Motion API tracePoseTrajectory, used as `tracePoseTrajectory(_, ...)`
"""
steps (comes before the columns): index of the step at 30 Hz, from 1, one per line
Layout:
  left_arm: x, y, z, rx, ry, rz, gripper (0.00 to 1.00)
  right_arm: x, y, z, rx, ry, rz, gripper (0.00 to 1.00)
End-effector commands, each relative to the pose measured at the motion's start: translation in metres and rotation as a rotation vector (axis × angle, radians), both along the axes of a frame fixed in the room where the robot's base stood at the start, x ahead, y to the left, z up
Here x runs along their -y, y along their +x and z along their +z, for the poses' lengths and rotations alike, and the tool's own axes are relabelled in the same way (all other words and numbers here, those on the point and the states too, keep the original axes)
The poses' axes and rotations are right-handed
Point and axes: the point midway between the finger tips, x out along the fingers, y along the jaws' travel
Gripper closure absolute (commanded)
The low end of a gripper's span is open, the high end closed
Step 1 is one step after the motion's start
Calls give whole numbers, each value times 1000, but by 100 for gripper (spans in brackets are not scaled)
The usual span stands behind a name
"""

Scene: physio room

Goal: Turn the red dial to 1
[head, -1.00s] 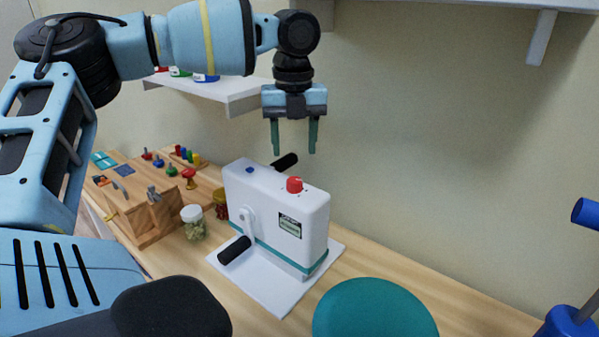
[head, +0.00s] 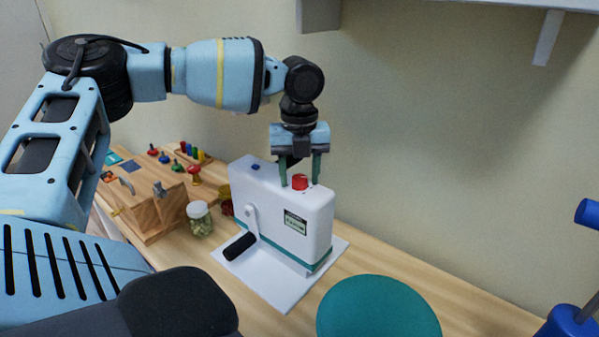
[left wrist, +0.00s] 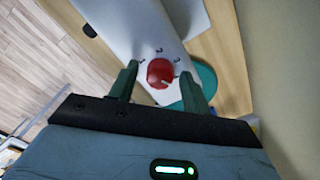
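The red dial (head: 300,182) sits on top of a white machine (head: 290,205) with a crank handle and a small display. My left gripper (head: 300,184) points down over the machine's top, its green fingers open on either side of the dial. In the left wrist view the red dial (left wrist: 160,72) lies between the two fingertips (left wrist: 158,82), with gaps that look clear of it. A pale pointer mark shows on the dial. My right gripper is not seen.
A black crank handle (head: 240,247) sticks out at the machine's front. A glass jar (head: 199,218) and a wooden activity board (head: 150,200) stand to the left. A teal round object (head: 378,308) is at the front right. A shelf (head: 440,3) hangs above.

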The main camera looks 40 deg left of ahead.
Motion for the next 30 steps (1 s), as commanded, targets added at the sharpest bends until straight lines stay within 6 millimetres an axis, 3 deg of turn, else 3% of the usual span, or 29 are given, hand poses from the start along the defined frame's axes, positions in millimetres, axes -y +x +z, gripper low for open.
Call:
tracePoseTrajectory(1, 0, 0, 0, 0, 0, 0, 59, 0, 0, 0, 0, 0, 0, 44)
tracePoseTrajectory(9, 0, 0, 0, 0, 0, 0, 93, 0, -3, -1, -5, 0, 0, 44)
tracePoseTrajectory(20, 0, 0, 0, 1, 1, 62, 93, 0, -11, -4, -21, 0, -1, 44)
tracePoseTrajectory(30, 0, 0, 0, 1, 1, 316, 93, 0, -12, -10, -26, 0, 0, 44)
